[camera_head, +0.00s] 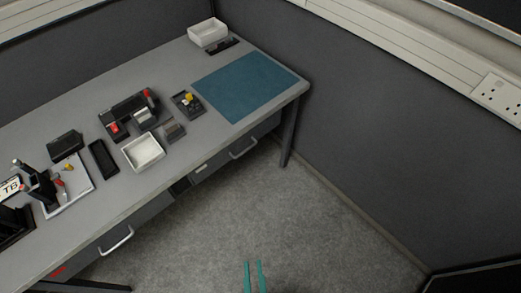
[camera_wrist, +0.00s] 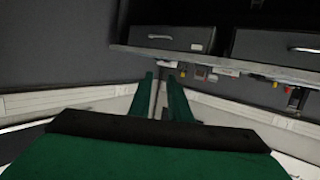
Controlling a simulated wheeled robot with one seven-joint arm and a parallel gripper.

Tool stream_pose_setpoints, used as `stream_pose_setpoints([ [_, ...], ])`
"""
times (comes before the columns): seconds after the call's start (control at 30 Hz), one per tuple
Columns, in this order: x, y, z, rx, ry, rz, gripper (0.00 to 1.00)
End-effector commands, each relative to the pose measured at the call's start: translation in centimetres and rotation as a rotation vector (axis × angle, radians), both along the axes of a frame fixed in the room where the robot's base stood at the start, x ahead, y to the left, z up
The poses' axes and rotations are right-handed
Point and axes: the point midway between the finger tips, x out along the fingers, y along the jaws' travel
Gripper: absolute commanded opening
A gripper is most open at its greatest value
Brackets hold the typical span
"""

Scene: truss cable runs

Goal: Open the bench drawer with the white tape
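The bench drawer with the white tape (camera_head: 201,167) is the right one under the bench in the head view. It has a silver bar handle (camera_head: 243,149) and looks shut. In the wrist view, which appears upside down, the same drawer (camera_wrist: 172,32) shows at the top with its handle (camera_wrist: 160,37) and white tape (camera_wrist: 196,47). My gripper (camera_head: 253,264) has two green fingers, apart and empty, over the floor in front of the bench. The fingers also show in the wrist view (camera_wrist: 160,80), clear of the handle.
A second drawer with red tape (camera_head: 58,271) and a handle (camera_head: 117,240) is at the left. The bench top (camera_head: 185,75) carries a blue mat (camera_head: 245,85), white trays and several small tools. A bench leg (camera_head: 289,135) stands at the right; the carpet (camera_head: 300,220) is clear.

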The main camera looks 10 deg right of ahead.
Motion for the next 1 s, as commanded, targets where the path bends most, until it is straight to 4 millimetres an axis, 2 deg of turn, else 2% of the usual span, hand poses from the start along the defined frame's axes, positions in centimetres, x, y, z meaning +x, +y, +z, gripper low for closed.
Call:
stream_pose_setpoints([
  [0.17,2.1,1.2,-4.8,-0.142,0.057,0.075,0.17],
  [0.27,4.1,2.0,-8.8,-0.278,0.110,0.138,0.17],
  [0.4,7.4,2.9,-13.9,-0.487,0.178,0.221,0.17],
  [0.6,13.0,3.6,-19.5,-0.795,0.263,0.309,0.17],
  [0.8,19.6,3.7,-22.4,-1.107,0.340,0.343,0.17],
  [0.9,23.1,3.8,-22.7,-1.263,0.376,0.341,0.17],
  [1.0,26.8,3.9,-22.2,-1.417,0.413,0.322,0.17],
])
